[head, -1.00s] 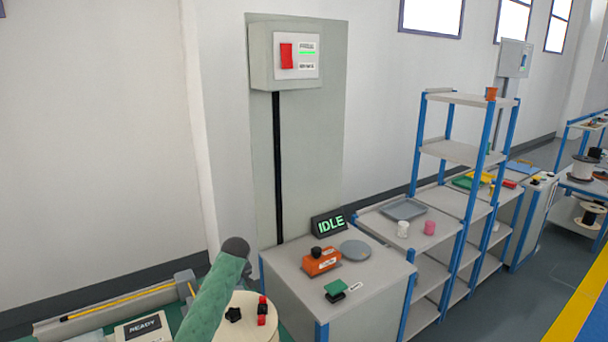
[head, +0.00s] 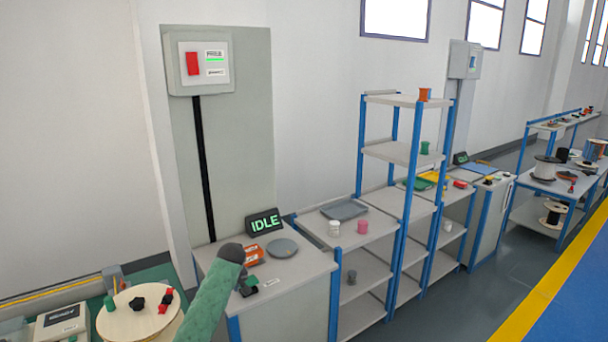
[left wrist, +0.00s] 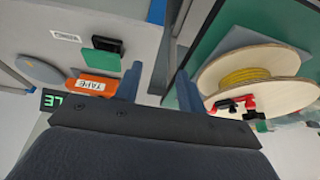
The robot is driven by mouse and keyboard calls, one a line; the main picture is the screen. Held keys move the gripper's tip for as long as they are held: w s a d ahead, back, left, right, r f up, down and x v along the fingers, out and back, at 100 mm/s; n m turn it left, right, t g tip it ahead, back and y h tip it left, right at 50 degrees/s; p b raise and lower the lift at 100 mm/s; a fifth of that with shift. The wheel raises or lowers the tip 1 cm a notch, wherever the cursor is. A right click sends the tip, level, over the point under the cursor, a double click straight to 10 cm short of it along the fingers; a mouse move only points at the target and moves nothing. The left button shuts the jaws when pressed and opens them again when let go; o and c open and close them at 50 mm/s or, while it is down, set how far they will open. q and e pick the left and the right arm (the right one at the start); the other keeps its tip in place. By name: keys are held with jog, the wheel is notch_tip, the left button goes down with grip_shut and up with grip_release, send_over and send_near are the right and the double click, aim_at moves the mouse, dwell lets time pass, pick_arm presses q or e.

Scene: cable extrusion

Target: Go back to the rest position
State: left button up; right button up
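My left gripper (left wrist: 158,72) shows in the left wrist view with its two blue-grey fingers apart and nothing between them. It is over the gap between the grey bench with the orange tape box (left wrist: 92,87) and the green table with the wooden spool (left wrist: 253,72). In the head view a green arm link of mine (head: 208,302) rises from the bottom edge, with a dark rounded end in front of the bench. My right gripper is in neither view.
The grey bench (head: 282,301) carries the IDLE sign (head: 264,223), the orange tape box and a grey disc (head: 282,248). The wooden spool (head: 112,318) is at lower left. A blue-framed shelf (head: 388,153) stands to the right. Floor (head: 455,308) is clear at lower right.

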pick_arm(q)
jog(key=w+r+m+t+h, duration=0.1)
jog(key=w+r+m+t, duration=0.35)
jog(key=w+m, duration=0.2)
jog(key=s+d+f+m+h+b, duration=0.1)
jog(key=s+d+f, duration=0.1)
jog(key=s+f, duration=1.05)
jog(key=s+d+f+m+g+b, duration=0.15)
jog(key=s+f, duration=0.55)
jog(key=f, duration=1)
jog(key=s+d+f+h+b, duration=0.1)
jog(key=s+f+b, duration=0.1)
jog(key=s+f, duration=1)
jog(key=s+f+g, duration=0.1)
jog(key=s+f, duration=0.7)
jog(key=s, duration=0.5)
jog(key=s+f+g+b, duration=0.1)
jog(key=s+f+g, duration=0.1)
jog(key=s+f, duration=0.6)
jog(key=s+f+g+b, duration=0.1)
jog(key=s+f, duration=0.7)
jog(key=s, duration=1.1)
jog(key=shift+s+d+f+g, duration=0.35)
jog(key=shift+d+f+g, duration=0.05)
jog(key=shift+d+g, duration=0.1)
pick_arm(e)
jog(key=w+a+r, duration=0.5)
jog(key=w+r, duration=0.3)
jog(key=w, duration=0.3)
